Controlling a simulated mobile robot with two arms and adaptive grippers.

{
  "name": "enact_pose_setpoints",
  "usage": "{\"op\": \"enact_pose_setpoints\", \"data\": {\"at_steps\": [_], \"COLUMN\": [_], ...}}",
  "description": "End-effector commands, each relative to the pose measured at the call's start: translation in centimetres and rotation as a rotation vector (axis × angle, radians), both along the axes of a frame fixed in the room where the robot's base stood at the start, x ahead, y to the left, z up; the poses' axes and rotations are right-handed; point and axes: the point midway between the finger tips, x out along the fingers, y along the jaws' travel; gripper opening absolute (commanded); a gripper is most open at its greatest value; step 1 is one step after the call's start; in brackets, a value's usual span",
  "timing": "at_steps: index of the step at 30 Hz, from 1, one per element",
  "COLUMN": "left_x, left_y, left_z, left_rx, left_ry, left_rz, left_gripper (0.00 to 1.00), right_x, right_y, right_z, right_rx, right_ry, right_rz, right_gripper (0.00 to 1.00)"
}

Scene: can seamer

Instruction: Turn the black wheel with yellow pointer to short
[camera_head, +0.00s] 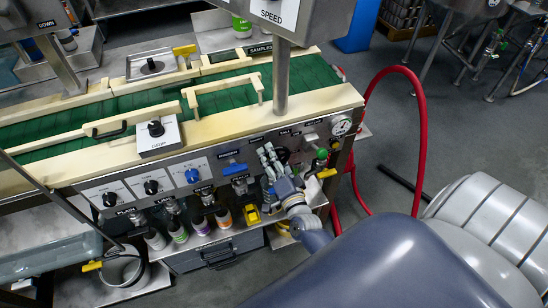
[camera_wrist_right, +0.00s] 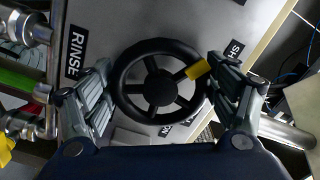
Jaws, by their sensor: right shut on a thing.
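The black spoked wheel (camera_wrist_right: 160,88) sits on a grey panel, in the middle of the right wrist view. Its yellow pointer (camera_wrist_right: 196,70) is at the upper right of the rim, toward a partly hidden label starting "SH" (camera_wrist_right: 235,49). A RINSE label (camera_wrist_right: 77,53) is to the left. My right gripper (camera_wrist_right: 158,78) has its fingers on opposite sides of the wheel and is shut on it. In the head view, my right gripper (camera_head: 272,163) is at the right part of the front panel and mostly hides the wheel. My left gripper is not in view.
The front panel has black knobs (camera_head: 151,187), a blue knob (camera_head: 192,176) and a gauge (camera_head: 341,125). A green conveyor (camera_head: 226,97) runs behind it. Several bottles (camera_head: 201,226) stand below. A red hose (camera_head: 421,130) loops at the right.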

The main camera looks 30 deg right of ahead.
Motion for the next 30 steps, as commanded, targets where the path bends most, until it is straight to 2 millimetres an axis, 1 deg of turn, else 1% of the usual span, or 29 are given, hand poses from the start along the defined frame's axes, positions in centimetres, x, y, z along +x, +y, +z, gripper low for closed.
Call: {"op": "enact_pose_setpoints", "data": {"at_steps": [10,11,12,13,26,30], "left_x": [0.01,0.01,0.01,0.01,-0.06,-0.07], "left_y": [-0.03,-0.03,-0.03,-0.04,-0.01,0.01], "left_z": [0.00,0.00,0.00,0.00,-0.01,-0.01], "left_rx": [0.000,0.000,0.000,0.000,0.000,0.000], "left_ry": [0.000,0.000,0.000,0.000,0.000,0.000], "left_rz": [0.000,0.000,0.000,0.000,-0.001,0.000], "left_gripper": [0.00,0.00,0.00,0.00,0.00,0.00], "right_x": [0.02,0.03,0.02,0.02,-0.06,-0.93], "right_y": [-0.03,-0.04,-0.04,-0.04,-0.01,0.21], "right_z": [0.02,0.03,0.03,0.03,-0.02,-0.12], "right_rx": [-0.012,-0.012,-0.012,-0.012,-0.007,-0.006], "right_ry": [0.002,0.002,0.002,0.002,0.002,0.003], "right_rz": [0.001,0.001,0.001,0.001,0.001,0.001], "right_gripper": [0.56,0.85,0.94,1.00,1.00,1.00]}}
